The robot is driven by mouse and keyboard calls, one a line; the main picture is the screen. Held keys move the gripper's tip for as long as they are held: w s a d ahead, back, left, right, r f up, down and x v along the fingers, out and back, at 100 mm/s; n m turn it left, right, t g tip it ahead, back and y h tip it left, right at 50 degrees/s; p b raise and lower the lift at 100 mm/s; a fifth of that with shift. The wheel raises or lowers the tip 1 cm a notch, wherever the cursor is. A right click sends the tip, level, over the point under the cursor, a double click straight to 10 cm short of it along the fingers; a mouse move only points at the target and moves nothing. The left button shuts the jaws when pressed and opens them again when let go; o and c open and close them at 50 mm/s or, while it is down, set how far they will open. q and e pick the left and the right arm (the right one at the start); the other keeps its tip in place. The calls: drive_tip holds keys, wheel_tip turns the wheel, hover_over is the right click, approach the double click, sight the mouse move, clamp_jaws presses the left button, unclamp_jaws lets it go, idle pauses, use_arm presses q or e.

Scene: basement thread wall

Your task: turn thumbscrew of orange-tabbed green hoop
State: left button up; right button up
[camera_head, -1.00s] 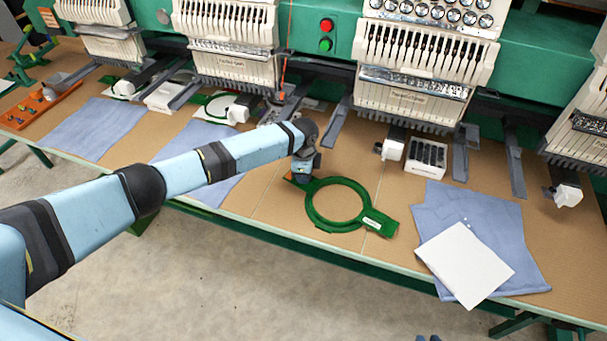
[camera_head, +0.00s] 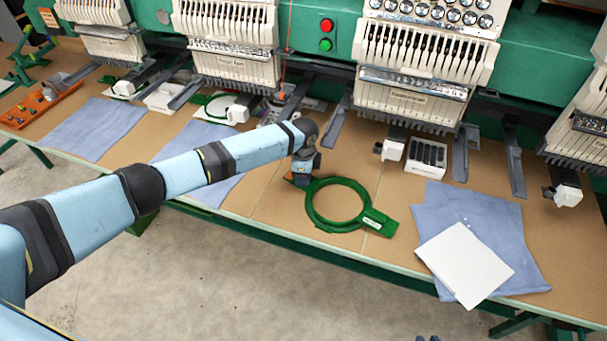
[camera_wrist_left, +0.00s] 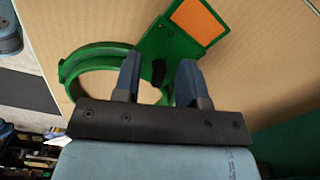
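The green hoop (camera_head: 373,193) lies flat on the brown table below the sewing heads. Its left tab carries an orange patch, clear in the left wrist view (camera_wrist_left: 199,20) and mostly covered by my gripper in the head view. A small black thumbscrew (camera_wrist_left: 159,72) sits between the ring and the tab. My left gripper (camera_head: 302,178) points down over that side of the hoop. In the left wrist view its two fingers (camera_wrist_left: 160,78) stand apart on either side of the thumbscrew, with visible gaps. Two small dark blue tips (camera_head: 428,338) at the bottom edge may be my right gripper.
Blue cloth with a white sheet (camera_head: 465,262) lies to the right of the hoop. More blue cloths (camera_head: 93,128) and an orange tray (camera_head: 42,104) lie left. Machine heads (camera_head: 415,90) and grey arms overhang the back. Bare table surrounds the hoop.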

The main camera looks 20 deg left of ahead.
use_arm(q)
wheel_tip(320, 180, up, 14)
drive_tip(key=shift+b, duration=0.4)
drive_tip(key=shift+f, duration=0.15)
